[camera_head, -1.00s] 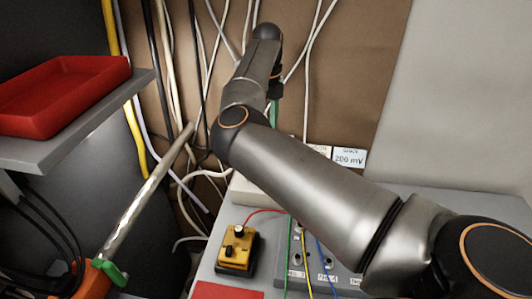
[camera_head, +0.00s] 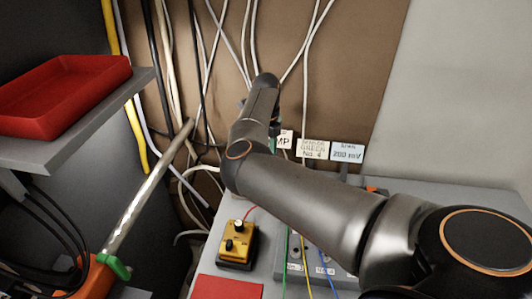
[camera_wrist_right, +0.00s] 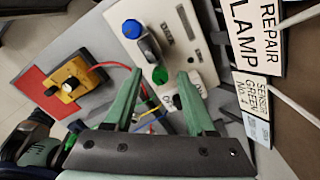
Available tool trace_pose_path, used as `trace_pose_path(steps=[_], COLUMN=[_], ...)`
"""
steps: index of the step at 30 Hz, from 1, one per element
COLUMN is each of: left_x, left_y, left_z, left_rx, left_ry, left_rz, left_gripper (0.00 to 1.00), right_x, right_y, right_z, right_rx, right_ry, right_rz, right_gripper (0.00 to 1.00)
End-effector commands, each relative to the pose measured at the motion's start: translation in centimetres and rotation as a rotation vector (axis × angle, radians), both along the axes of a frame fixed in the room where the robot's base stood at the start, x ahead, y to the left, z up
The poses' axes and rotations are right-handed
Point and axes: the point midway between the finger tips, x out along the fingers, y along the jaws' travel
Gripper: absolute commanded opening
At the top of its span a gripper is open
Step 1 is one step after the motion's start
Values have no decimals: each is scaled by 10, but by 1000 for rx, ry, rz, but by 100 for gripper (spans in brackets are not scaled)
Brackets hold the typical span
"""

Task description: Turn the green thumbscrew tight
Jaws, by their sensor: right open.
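In the right wrist view a small green knob (camera_wrist_right: 160,75) sits on a white panel (camera_wrist_right: 197,60), in line with a blue knob (camera_wrist_right: 131,29) and a dark part between them. In the head view my arm hides the knob. A green winged piece (camera_head: 115,267) sits on an orange clamp (camera_head: 93,280) at the lower left. My left gripper is out of view.
A yellow box (camera_head: 238,240) with black knobs and a red mat (camera_head: 228,289) are on the bench. Thin wires run beside it to a grey socket block (camera_head: 335,265). A metal rod (camera_head: 150,190) and a red tray (camera_head: 60,95) are at left. Cables hang behind.

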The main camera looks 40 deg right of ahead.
Motion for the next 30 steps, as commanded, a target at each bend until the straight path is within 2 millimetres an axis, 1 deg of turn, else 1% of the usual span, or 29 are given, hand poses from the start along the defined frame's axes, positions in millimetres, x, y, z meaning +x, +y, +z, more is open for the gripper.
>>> trace_pose_path(steps=[1,2,16,30], left_x=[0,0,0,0], left_y=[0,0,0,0], left_z=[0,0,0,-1], left_rx=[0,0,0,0], left_ry=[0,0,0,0], left_rz=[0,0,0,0], left_gripper=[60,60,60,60], right_x=[0,0,0,0], right_y=[0,0,0,0], right_z=[0,0,0,0], right_rx=[0,0,0,-1], right_ry=[0,0,0,-1], right_rz=[0,0,1,-10], right_gripper=[56,52,0,0])
